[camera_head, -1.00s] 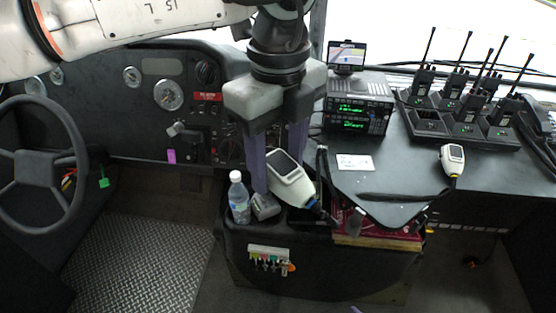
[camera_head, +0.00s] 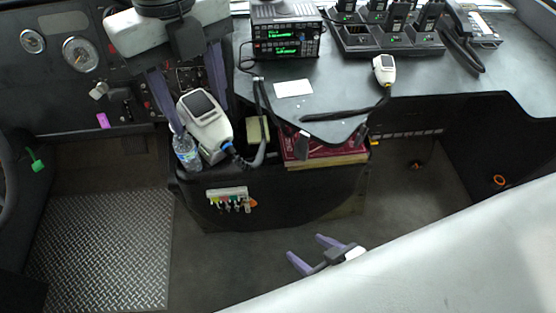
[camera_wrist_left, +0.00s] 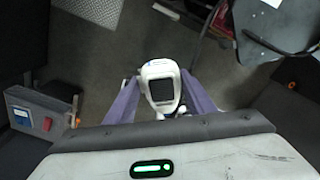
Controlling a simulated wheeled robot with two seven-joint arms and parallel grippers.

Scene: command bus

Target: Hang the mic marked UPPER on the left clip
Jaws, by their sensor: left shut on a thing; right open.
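My left gripper (camera_head: 198,112) is shut on a white handheld mic (camera_head: 206,128) with a dark screen, held above the front console beside the water bottle. In the left wrist view the mic (camera_wrist_left: 160,88) sits between the two purple fingers of the left gripper (camera_wrist_left: 161,95). A second white mic (camera_head: 384,70) lies on the dark tabletop at the right. The markings on both mics are too small to read. My right gripper (camera_head: 306,252) is open and empty at the lower middle, over the floor. I cannot make out the left clip.
A water bottle (camera_head: 187,153) stands on the console close to the held mic. A radio unit (camera_head: 286,32) and handset chargers (camera_head: 385,38) stand on the dark tabletop. Red books (camera_head: 322,152) lie under its front corner. Colored keys hang on a white strip (camera_head: 228,193). Floor space is clear.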

